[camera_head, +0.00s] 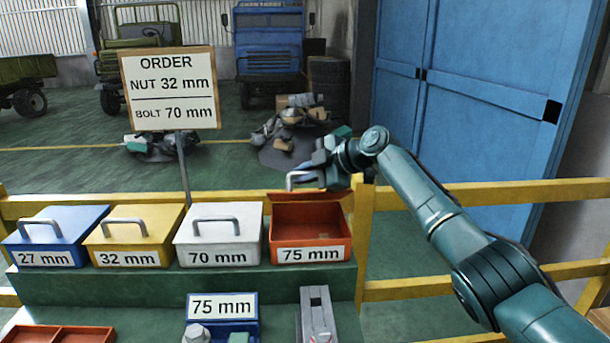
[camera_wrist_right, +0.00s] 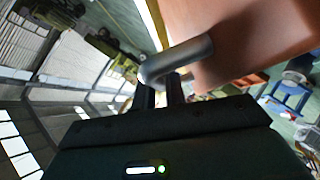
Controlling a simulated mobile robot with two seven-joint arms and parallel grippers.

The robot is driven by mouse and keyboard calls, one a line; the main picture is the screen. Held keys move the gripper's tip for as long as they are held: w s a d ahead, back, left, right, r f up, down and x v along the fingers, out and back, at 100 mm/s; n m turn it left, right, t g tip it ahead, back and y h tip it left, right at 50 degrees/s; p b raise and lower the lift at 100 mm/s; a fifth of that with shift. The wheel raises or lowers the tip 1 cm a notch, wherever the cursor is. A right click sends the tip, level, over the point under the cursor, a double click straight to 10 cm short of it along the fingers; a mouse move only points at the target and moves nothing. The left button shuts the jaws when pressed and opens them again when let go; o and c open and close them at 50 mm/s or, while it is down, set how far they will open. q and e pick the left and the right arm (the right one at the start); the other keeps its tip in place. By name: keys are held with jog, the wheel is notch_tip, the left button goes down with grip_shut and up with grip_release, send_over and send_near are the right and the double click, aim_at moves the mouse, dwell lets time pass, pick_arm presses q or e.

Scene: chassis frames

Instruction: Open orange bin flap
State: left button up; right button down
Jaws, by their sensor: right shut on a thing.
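The orange bin (camera_head: 278,241), labelled 75 mm, stands at the right end of the bin row. Its flap (camera_head: 308,197) is raised at the back, seen nearly edge-on, and the inside of the bin shows. My right gripper (camera_head: 304,177) is shut on the flap's grey handle (camera_head: 289,182), above the back of the bin. The right wrist view shows the fingers (camera_wrist_right: 160,92) at the handle (camera_wrist_right: 182,60) and the flap's orange face (camera_wrist_right: 235,40). My left gripper is in neither view.
Blue (camera_head: 60,240), yellow (camera_head: 140,240) and white (camera_head: 222,237) bins with shut flaps stand to the left. An order sign (camera_head: 168,87) reads nut 32 mm, bolt 70 mm. A yellow rail (camera_head: 450,195) runs behind. A small 75 mm blue box (camera_head: 240,327) is in front.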

jog(key=shift+w+r, duration=0.1)
jog(key=shift+w, duration=0.05)
dwell(0.3)
jog(key=c, duration=1.5)
grip_release()
jog(key=shift+o, duration=0.2)
jog(key=b+v, duration=0.2)
jog(key=v, duration=1.1)
jog(key=shift+b, duration=0.35)
jog(key=shift+c, duration=0.4)
